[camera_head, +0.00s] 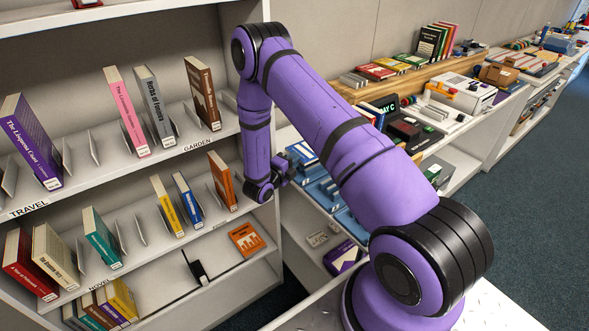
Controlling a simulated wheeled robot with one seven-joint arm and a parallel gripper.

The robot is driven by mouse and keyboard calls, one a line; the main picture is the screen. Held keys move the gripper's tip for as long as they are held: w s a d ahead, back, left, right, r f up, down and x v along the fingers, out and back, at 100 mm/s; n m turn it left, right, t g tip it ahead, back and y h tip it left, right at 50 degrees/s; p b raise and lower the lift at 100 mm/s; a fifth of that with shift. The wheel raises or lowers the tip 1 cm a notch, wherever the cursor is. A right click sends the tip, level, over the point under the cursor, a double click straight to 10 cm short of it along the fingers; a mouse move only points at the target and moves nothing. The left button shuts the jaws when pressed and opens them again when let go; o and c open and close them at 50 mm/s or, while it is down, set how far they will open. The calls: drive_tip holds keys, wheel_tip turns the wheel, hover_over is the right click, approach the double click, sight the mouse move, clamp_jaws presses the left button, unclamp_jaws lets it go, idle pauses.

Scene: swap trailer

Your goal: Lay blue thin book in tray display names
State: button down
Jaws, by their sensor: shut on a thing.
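My gripper (288,168) is dark, small in the picture and partly hidden by my wrist. It is over the side counter just right of the bookshelf. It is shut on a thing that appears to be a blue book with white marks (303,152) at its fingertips. Blue trays (322,191) lie on the counter below and right of it, partly hidden by my arm. A dark display (384,103) behind my arm reads what looks like "AY C", its start hidden. Another narrow blue book (187,200) stands on the middle shelf.
The bookshelf (226,211) at left holds upright books between thin dividers. An orange book (246,239) lies on its lower level. A wooden riser (350,92) with books, a dark device (414,130) and a white machine (461,92) crowd the counter behind my arm. Carpet is clear at right.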

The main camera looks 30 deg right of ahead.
drive_tip(key=shift+f, duration=2.05)
drive_tip(key=c, duration=1.4)
unclamp_jaws()
drive_tip(key=shift+f, duration=0.1)
drive_tip(key=shift+c, duration=0.2)
drive_tip(key=shift+s+a, duration=0.1)
drive_tip(key=shift+a, duration=0.15)
drive_tip(key=v, duration=0.7)
